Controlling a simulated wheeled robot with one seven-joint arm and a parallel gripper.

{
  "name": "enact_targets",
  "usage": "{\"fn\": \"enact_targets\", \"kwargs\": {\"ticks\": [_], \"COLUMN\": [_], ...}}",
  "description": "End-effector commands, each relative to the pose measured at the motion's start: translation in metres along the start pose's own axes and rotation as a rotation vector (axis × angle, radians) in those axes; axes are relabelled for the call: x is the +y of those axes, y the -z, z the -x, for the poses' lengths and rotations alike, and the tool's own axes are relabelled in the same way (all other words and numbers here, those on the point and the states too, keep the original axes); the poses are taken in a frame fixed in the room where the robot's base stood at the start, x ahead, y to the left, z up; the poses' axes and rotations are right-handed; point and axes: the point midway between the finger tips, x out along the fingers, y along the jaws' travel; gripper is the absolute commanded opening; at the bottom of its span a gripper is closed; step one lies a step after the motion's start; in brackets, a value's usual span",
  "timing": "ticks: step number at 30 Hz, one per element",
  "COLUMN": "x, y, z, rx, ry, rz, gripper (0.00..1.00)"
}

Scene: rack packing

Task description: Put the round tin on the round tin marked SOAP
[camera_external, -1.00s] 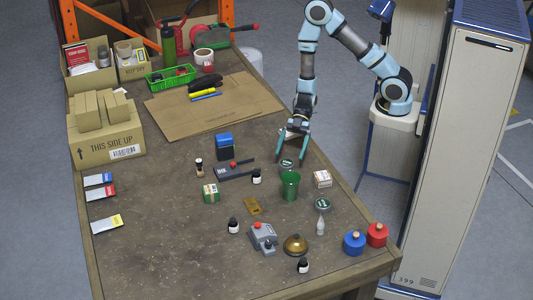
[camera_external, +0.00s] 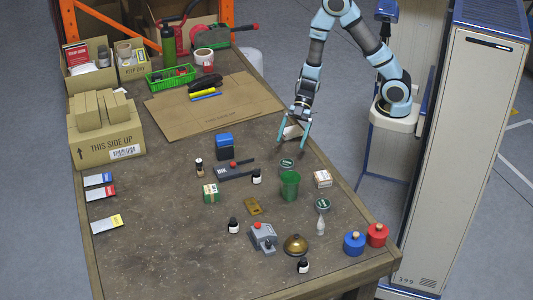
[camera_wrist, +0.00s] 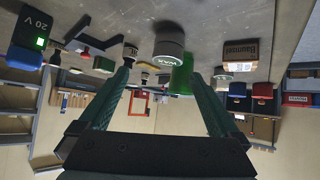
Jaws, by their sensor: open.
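A low round tin (camera_external: 287,163) with a dark green label stands on the table behind the green cup (camera_external: 290,186). In the wrist view a round tin (camera_wrist: 168,45) reads WAX and stands close ahead of the fingers. A second round tin (camera_external: 322,204) stands to the right of and nearer than the cup; its marking is too small to read. My gripper (camera_external: 293,145) is open and empty above and just behind the first tin. Its two fingers (camera_wrist: 160,75) are spread wide in the wrist view, with nothing between them.
A small white carton (camera_external: 322,179) stands right of the cup. Flat cardboard (camera_external: 215,105) covers the back of the table.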

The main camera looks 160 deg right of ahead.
Motion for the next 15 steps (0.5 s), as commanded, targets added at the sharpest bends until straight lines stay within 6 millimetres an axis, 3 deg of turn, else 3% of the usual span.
{"fn": "enact_targets", "kwargs": {"ticks": [3, 8, 11, 15], "x": [-0.007, -0.03, -0.054, -0.101], "y": [0.026, 0.056, 0.074, 0.095], "z": [-0.025, -0.043, -0.048, -0.047], "rx": [-0.134, -0.289, -0.369, -0.472], "ry": [-0.046, -0.112, -0.142, -0.16], "rz": [0.04, 0.049, 0.041, 0.011], "gripper": [0.98, 0.98, 0.98, 0.98]}}
